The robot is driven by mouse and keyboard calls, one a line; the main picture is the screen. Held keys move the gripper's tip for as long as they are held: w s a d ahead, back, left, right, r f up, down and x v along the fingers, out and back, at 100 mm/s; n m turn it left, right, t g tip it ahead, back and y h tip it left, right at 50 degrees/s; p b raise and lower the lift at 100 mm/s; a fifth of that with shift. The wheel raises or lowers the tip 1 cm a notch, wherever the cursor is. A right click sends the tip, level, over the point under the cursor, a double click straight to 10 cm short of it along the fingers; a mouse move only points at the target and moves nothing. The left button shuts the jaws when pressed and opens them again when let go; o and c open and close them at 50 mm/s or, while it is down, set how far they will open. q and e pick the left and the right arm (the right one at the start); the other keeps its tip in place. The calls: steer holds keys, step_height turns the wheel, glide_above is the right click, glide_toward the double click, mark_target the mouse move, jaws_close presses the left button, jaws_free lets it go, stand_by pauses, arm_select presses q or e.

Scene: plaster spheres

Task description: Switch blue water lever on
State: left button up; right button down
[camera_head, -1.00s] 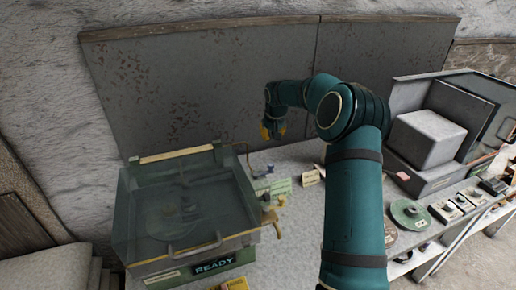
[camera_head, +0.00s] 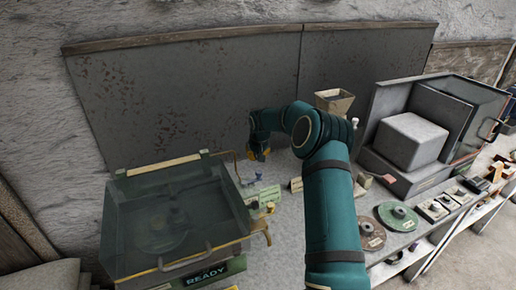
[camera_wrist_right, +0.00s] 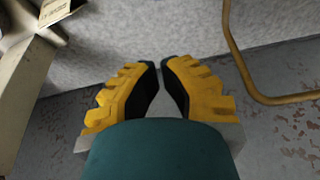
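My right gripper (camera_head: 260,156), with yellow fingers, hangs fingers-down above the back of the bench, behind the small valve unit (camera_head: 262,196) with green labels. That unit stands at the right side of the glass-lidded machine (camera_head: 172,222). In the right wrist view my right gripper (camera_wrist_right: 161,66) has its fingertips almost together, with nothing between them. A yellow handle (camera_head: 266,231) sticks out at the machine's right front corner. My left gripper is out of view.
A thin yellow pipe (camera_wrist_right: 245,75) curves close by the fingers in the right wrist view. A funnel-topped thing (camera_head: 335,102) stands behind my right arm. A grey box (camera_head: 412,140) and flat discs (camera_head: 397,215) lie to the right. A grey panel (camera_head: 190,95) bounds the bench behind.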

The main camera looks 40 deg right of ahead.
steer(key=shift+s+a+f+p, duration=0.1)
steer(key=shift+s+a+f, duration=0.2)
steer(key=shift+s, duration=0.2)
steer(key=shift+s+a+f+p, duration=0.1)
steer(key=shift+s+a+f, duration=0.2)
steer(key=shift+s, duration=0.25)
steer(key=shift+s+a+f+p, duration=0.1)
steer(key=shift+s+a+f, duration=0.1)
steer(key=shift+s+f, duration=0.25)
steer(key=shift+s+m+b, duration=0.25)
steer(key=shift+m+b, duration=0.05)
steer(key=shift+b, duration=0.15)
